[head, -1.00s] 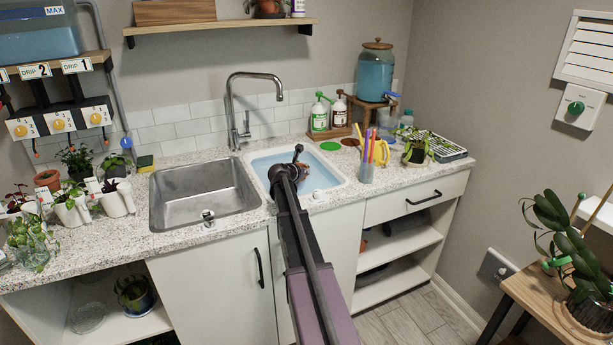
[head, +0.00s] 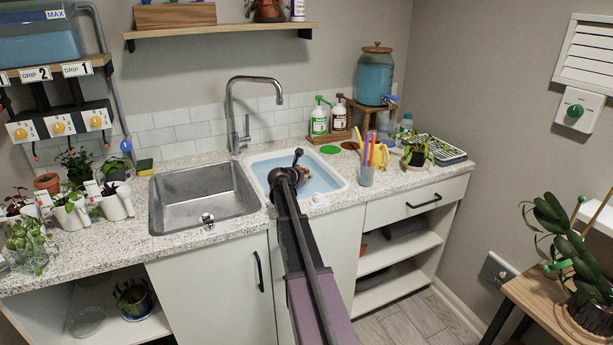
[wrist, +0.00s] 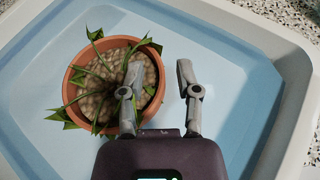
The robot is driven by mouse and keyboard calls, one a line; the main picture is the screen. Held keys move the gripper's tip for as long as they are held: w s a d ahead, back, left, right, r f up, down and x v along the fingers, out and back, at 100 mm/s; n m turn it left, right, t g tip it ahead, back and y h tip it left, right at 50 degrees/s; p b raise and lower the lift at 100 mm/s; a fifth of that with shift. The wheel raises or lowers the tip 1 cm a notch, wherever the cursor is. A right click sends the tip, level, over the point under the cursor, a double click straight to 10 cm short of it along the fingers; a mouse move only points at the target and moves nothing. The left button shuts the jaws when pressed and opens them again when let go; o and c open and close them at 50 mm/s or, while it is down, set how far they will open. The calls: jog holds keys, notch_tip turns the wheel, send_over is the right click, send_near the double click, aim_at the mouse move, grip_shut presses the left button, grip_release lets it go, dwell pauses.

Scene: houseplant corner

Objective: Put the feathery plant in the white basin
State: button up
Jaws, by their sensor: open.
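The white basin (head: 335,187) is set in the counter right of the steel sink and holds pale blue water. A terracotta pot with pebbles and drooping, pointed green leaves (wrist: 98,82) stands in the basin in the wrist view. In the head view my arm hides most of it. I cannot tell from its leaves whether it is the feathery plant. My gripper (wrist: 160,76) is open, with its left finger over the pebbles and its right finger outside the pot, over the water. In the head view my gripper (head: 290,170) is over the basin.
A steel sink (head: 200,195) with a tall tap (head: 233,115) is left of the basin. Several potted plants crowd the counter's left end.

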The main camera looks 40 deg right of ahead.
jog(key=p+v, duration=0.4)
jog(key=v, duration=0.8)
jog(key=shift+p, duration=0.4)
